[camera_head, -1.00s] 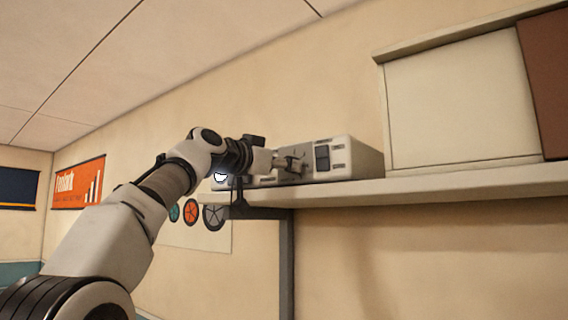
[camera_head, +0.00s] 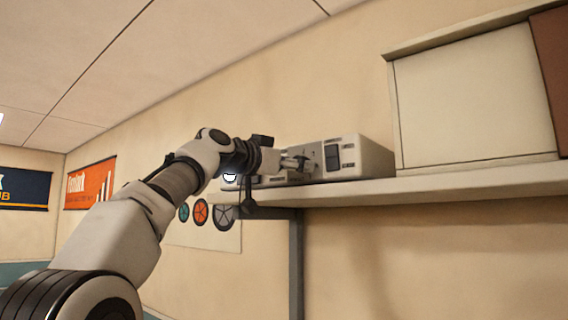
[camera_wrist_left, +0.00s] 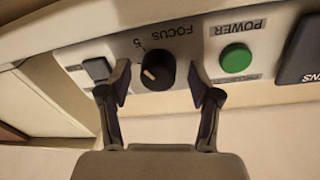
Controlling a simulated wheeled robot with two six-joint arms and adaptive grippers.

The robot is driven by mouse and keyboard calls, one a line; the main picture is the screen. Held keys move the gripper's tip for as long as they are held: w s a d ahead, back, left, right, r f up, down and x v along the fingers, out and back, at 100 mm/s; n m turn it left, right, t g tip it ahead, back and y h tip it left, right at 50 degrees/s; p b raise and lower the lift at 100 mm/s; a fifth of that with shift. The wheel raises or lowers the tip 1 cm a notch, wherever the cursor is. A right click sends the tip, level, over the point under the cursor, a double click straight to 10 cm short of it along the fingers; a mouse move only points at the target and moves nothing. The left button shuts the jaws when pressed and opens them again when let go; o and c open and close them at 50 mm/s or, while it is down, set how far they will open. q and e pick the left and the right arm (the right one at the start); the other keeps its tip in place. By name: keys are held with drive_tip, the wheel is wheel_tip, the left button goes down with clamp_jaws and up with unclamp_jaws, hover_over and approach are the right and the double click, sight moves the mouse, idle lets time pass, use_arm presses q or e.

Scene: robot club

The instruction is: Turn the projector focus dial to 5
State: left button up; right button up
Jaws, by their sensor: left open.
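The projector (camera_head: 376,160) is a pale box on the wall shelf in the head view. In the left wrist view, its front panel appears upside down. The black focus dial (camera_wrist_left: 158,71) has the word FOCUS and a 5 printed above it in the picture. A pale pointer mark shows on the dial's left side, below the 5. My left gripper (camera_head: 293,163) is at the projector's front. In the left wrist view, my left gripper (camera_wrist_left: 160,82) is open, with one finger on each side of the dial. Finger contact with the dial is unclear. My right gripper is out of view.
A green POWER button (camera_wrist_left: 236,58) sits close to the right finger in the left wrist view, and a dark square control (camera_wrist_left: 98,69) is beside the left finger. The shelf (camera_head: 430,186) runs under the projector. A large pale panel (camera_head: 475,98) stands to the right.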

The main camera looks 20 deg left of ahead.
use_arm(q)
drive_tip(key=v, duration=0.6)
drive_tip(key=shift+s+a, duration=0.2)
drive_tip(key=shift+s, duration=0.2)
drive_tip(key=shift+f, duration=0.15)
